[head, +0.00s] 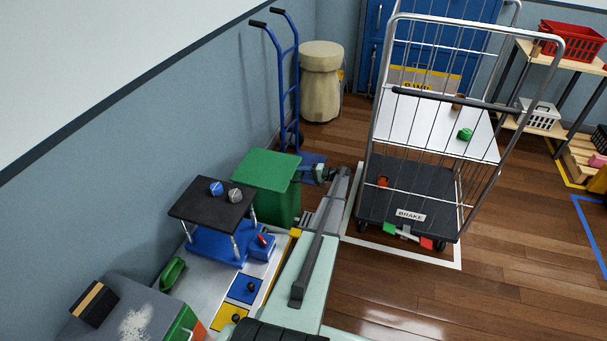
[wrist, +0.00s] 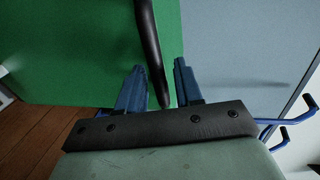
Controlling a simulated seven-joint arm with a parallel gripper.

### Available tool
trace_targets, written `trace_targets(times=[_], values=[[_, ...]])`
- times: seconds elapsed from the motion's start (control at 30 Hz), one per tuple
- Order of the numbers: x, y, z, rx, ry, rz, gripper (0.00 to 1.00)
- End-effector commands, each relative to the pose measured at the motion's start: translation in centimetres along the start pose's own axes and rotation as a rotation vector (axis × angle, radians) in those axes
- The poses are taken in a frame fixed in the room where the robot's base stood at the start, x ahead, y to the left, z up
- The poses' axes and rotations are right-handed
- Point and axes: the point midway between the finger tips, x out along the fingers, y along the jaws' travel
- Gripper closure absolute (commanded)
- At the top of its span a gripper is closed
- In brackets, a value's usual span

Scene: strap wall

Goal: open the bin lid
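The green bin (head: 284,207) stands against the wall, left of the wire cart. Its flat green lid (head: 262,170) lies level on top and looks closed. In the head view my gripper (head: 318,173) is at the lid's right edge. In the wrist view a green surface of the bin (wrist: 70,50) fills the left side. A black bar-like handle (wrist: 149,40) runs down between my two blue fingers (wrist: 160,68). The fingers are apart, with a gap on each side of the handle. Whether either one touches it lower down is hard to tell.
A black-topped stand (head: 212,203) with two knobs is left of the bin. A blue hand truck (head: 288,80) leans behind it. The wire cart (head: 405,190) stands close on the right. Wooden floor (head: 480,285) is open at the lower right.

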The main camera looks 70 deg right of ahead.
Motion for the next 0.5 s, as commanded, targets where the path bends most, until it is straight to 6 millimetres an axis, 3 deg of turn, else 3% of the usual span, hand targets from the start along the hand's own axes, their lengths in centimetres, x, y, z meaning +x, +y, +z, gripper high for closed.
trace_targets(times=[0.27,0.5], values=[[0.08,0.02,-0.01,0.0,0.001,0.0,0.65],[0.05,0.02,-0.01,0.0,0.0,0.0,0.88]])
